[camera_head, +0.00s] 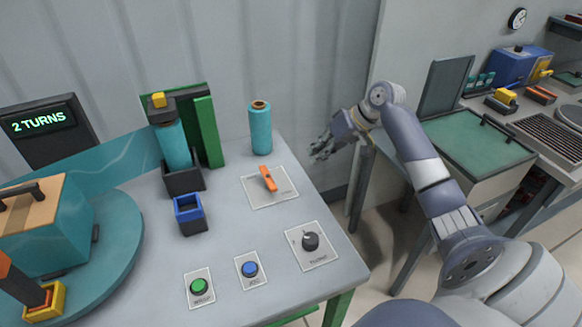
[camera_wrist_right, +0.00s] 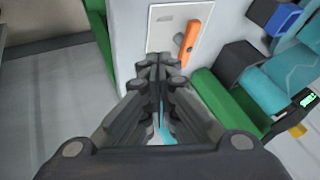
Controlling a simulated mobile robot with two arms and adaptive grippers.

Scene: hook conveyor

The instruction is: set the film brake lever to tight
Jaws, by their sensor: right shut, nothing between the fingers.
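The orange film brake lever (camera_head: 267,178) sits on a white plate (camera_head: 284,190) on the grey table, tilted a little. It also shows in the right wrist view (camera_wrist_right: 188,40), beyond my fingertips. My right gripper (camera_head: 318,148) is beyond the table's right edge, right of the lever and apart from it. In the right wrist view its fingers (camera_wrist_right: 160,68) are shut together with nothing between them. Lettering on the lever's plate is too small to read. My left gripper is in neither view.
A teal film roll (camera_head: 260,130) stands behind the lever. A black knob (camera_head: 310,241), a blue button (camera_head: 250,269) and a green button (camera_head: 199,286) are in front. A wrapped box (camera_head: 60,225) is on the turntable at left. A gap separates the table from the right-hand bench (camera_head: 480,145).

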